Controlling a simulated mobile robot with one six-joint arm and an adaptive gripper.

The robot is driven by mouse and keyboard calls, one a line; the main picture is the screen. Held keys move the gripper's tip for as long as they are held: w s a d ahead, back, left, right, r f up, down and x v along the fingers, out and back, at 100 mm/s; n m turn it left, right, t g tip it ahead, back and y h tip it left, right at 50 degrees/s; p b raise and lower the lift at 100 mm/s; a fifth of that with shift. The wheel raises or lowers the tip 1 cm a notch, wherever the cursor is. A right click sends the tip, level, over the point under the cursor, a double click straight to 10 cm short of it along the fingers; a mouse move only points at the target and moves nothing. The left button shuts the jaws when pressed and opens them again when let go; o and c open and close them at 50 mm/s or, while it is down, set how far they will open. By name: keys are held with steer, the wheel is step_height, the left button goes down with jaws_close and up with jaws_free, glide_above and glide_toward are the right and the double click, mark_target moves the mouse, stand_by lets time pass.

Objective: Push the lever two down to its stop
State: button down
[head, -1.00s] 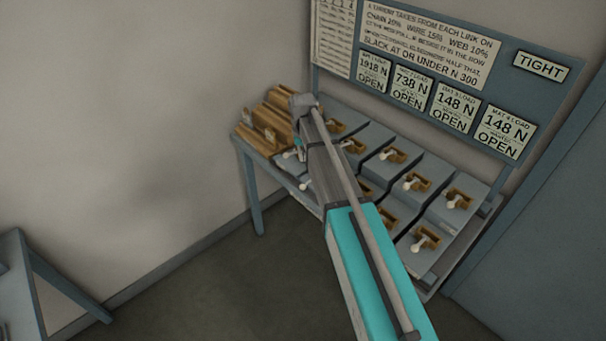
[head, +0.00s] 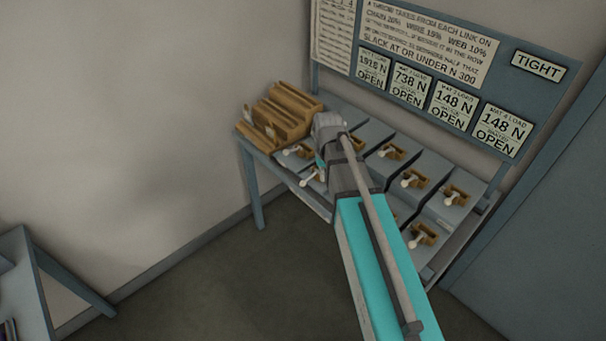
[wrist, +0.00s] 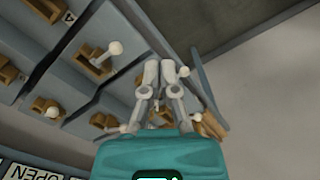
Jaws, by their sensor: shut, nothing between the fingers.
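White-knobbed levers stand in brown slots on the grey sloped bench (head: 437,213), in two rows. No label that I can read marks lever two, so I cannot tell which it is. In the wrist view my gripper (wrist: 160,68) is shut and empty, its fingertips side by side over the bench. One white lever knob (wrist: 184,72) shows just right of the fingertips; contact cannot be told. Another lever (wrist: 115,48) stands apart to the left, in its slot. In the head view my arm hides the fingertips and some of the levers.
Brown stepped blocks (head: 277,117) sit at the bench's left end. A second grey table (head: 35,270) stands at lower left. The floor between is clear.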

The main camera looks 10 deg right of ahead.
steer(key=s+d+r+p, duration=0.1)
steer(key=s+d+r, duration=0.1)
steer(key=s, duration=0.7)
steer(key=shift+s+d+t+p, duration=0.3)
steer(key=shift+s+d+p, duration=0.05)
steer(key=shift+s, duration=0.05)
